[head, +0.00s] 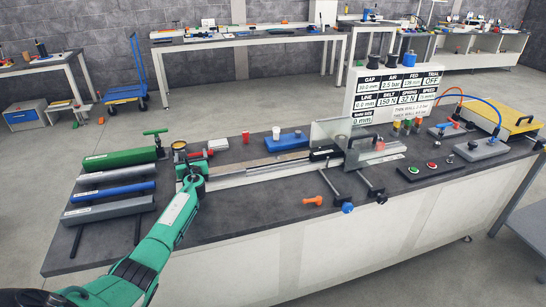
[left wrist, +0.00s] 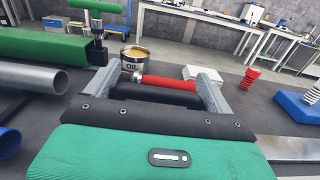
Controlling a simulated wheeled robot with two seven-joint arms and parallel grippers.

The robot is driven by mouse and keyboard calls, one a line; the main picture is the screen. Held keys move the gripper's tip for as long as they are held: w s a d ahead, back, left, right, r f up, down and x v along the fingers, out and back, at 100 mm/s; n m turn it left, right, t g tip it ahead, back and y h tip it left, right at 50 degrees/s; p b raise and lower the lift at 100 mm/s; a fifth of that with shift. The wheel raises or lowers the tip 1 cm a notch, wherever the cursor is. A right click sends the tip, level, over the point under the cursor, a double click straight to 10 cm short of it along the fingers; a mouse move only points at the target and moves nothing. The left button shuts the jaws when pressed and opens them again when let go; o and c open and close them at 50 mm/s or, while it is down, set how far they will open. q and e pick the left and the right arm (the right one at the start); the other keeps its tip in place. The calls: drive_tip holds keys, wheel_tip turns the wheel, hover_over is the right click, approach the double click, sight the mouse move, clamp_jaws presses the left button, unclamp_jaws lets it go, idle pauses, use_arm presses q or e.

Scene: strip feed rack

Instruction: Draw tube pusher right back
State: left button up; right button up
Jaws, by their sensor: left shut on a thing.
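My left gripper (head: 190,168) is at the left end of the long metal rail (head: 240,175). The gripper hides most of the pusher in the head view. The rail runs right to a clear guard (head: 330,131). My right gripper is in neither view.
An oil can (head: 180,147) stands just behind my left gripper. A green tube (head: 118,160), a blue tube (head: 114,193) and grey tubes lie to the left. A white block (head: 218,144), red spring-like piece (head: 246,137) and blue block (head: 287,141) stand behind the rail.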

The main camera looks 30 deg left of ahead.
use_arm(q)
drive_tip(key=o, duration=0.7)
drive_tip(key=shift+s+d, duration=0.1)
drive_tip(key=p+v, duration=0.3)
drive_tip(key=v, duration=0.1)
drive_tip(key=shift+s+d+r+p, duration=0.1)
drive_tip(key=shift+r+p, duration=0.05)
drive_tip(key=shift+p, duration=0.25)
drive_tip(key=shift+s+d+p, duration=0.35)
drive_tip(key=shift+s+d, duration=0.05)
drive_tip(key=shift+d, duration=0.05)
drive_tip(key=shift+s+d, duration=0.1)
